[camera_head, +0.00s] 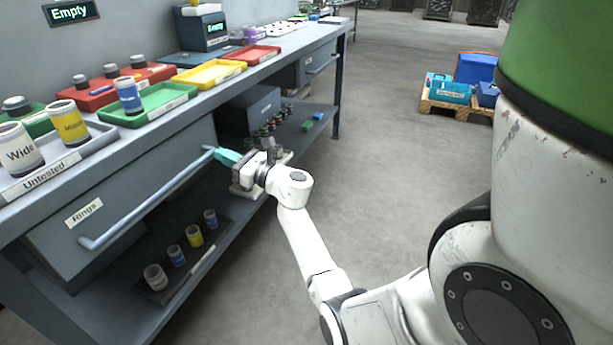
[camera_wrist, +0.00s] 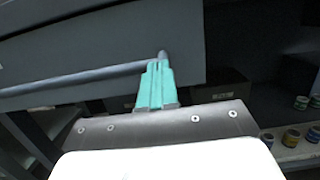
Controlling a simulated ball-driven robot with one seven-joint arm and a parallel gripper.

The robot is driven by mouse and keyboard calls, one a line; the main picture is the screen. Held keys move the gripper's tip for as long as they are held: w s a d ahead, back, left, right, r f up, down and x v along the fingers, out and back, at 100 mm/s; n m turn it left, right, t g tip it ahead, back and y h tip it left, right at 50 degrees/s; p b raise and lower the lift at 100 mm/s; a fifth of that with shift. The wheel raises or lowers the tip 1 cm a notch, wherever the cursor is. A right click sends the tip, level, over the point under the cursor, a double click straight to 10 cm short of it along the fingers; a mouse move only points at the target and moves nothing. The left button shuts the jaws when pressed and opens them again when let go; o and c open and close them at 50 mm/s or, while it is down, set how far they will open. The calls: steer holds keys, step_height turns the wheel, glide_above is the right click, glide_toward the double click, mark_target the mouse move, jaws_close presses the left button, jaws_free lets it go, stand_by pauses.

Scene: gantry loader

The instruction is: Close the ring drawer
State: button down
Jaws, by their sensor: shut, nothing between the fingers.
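The ring drawer (camera_head: 130,200) is a grey drawer front with a "Rings" label (camera_head: 84,212) under the workbench. It seems to stand out a little from the bench; how far is hard to tell. A long light-blue bar handle (camera_head: 150,198) runs across it. My gripper (camera_head: 222,155), with teal fingers, is shut and empty at the far end of the handle. In the wrist view my fingers (camera_wrist: 158,70) are together beside the end of the handle (camera_wrist: 80,82), against the drawer front (camera_wrist: 110,42). Whether they touch it I cannot tell.
The bench top holds green (camera_head: 150,105), yellow (camera_head: 208,74) and red (camera_head: 250,55) trays and an "Untested" tray (camera_head: 62,172) with cups. A lower shelf (camera_head: 190,283) carries several small cups. Floor (camera_head: 400,170) right of the bench is clear, with a pallet (camera_head: 450,108) of blue bins farther back.

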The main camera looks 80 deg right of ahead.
steer(key=p+v, duration=0.1)
steer(key=v, duration=0.9)
steer(key=shift+s+f, duration=0.15)
steer(key=shift+s, duration=0.2)
steer(key=shift+a, duration=0.1)
